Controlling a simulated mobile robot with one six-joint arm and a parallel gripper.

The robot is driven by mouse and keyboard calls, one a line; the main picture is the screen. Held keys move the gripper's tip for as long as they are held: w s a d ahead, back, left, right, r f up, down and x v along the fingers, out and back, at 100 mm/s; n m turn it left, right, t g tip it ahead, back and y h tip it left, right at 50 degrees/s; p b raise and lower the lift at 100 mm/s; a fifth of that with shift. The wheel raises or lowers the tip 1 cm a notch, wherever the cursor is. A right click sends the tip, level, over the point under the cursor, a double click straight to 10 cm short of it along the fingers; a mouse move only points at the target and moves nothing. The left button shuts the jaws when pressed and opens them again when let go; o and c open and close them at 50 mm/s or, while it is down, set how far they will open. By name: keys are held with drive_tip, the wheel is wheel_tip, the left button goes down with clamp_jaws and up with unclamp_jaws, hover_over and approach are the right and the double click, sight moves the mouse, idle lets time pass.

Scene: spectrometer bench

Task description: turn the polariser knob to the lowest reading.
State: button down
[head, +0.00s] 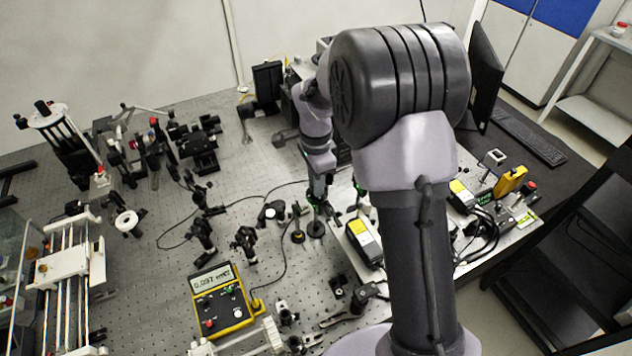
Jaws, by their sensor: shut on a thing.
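My gripper (320,205) points down at the middle of the bench, partly covered by my own arm. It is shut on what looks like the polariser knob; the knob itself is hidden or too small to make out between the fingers. The yellow-edged power meter (219,298) lies at the front of the bench, left of my arm. Its display (213,279) reads about 0.097, with a unit that looks like mW; the last digits are small.
The perforated optical bench (130,270) carries several black post mounts (245,240) left of my gripper. A rail stage (70,270) stands at far left. A yellow-topped box (363,242) is close to the gripper's right. Cables cross the bench.

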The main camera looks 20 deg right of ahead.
drive_tip(key=n, duration=0.5)
drive_tip(key=shift+n+p, duration=0.3)
drive_tip(key=shift+p, duration=0.05)
drive_tip(key=n+p, duration=0.1)
drive_tip(key=n, duration=0.4)
drive_tip(key=shift+n, duration=0.3)
drive_tip(key=c, duration=1.3)
unclamp_jaws()
drive_tip(key=shift+c, duration=0.2)
wheel_tip(320, 180, up, 18)
drive_tip(key=p, duration=0.3)
drive_tip(key=shift+f, duration=0.25)
